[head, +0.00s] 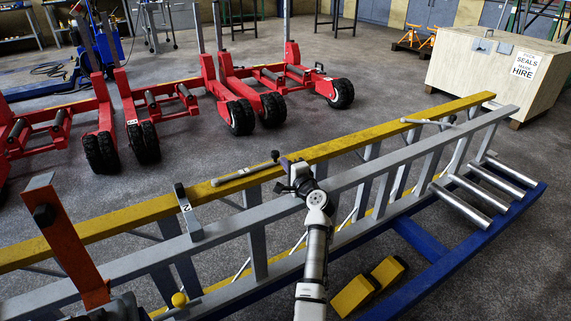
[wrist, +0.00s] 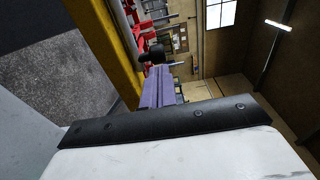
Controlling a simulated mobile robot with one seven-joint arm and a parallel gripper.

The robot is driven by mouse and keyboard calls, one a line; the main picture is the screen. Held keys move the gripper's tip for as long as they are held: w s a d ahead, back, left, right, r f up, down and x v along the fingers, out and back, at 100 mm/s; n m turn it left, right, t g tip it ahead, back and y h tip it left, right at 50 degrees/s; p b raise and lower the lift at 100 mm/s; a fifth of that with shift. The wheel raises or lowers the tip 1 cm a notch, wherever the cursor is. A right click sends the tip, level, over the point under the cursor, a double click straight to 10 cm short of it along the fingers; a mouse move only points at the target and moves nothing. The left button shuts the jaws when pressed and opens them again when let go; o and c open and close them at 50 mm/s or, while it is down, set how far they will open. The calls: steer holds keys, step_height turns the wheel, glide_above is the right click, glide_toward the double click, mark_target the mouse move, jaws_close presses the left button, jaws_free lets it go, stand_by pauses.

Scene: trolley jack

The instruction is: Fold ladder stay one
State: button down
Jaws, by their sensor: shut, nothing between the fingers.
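A long stepladder lies on its side, with a grey rail (head: 360,173) in front and a yellow rail (head: 120,217) behind. A thin grey stay (head: 240,174) with a dark end rests across the yellow rail. A second thin stay (head: 428,121) crosses it farther right. I cannot tell which is stay one. My gripper (head: 285,162) is above the ladder, close to the first stay's dark end, with a small gap visible. Its purple fingers (wrist: 160,85) look shut and empty in the wrist view, where the yellow rail (wrist: 112,45) runs along their left.
Red wheeled jacks (head: 205,90) stand behind the ladder. A blue frame (head: 465,245) with silver rollers and yellow wedges (head: 370,285) is at front right. An orange post (head: 68,240) rises at front left. A crate (head: 495,78) stands back right. Floor between ladder and jacks is clear.

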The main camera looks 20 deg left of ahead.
steer(key=v, duration=0.7)
steer(key=d+v, duration=0.1)
steer(key=v, duration=0.3)
steer(key=shift+w+f+p, duration=0.1)
steer(key=shift+w+p, duration=0.25)
steer(key=shift+p, duration=0.05)
steer(key=shift+a, duration=0.1)
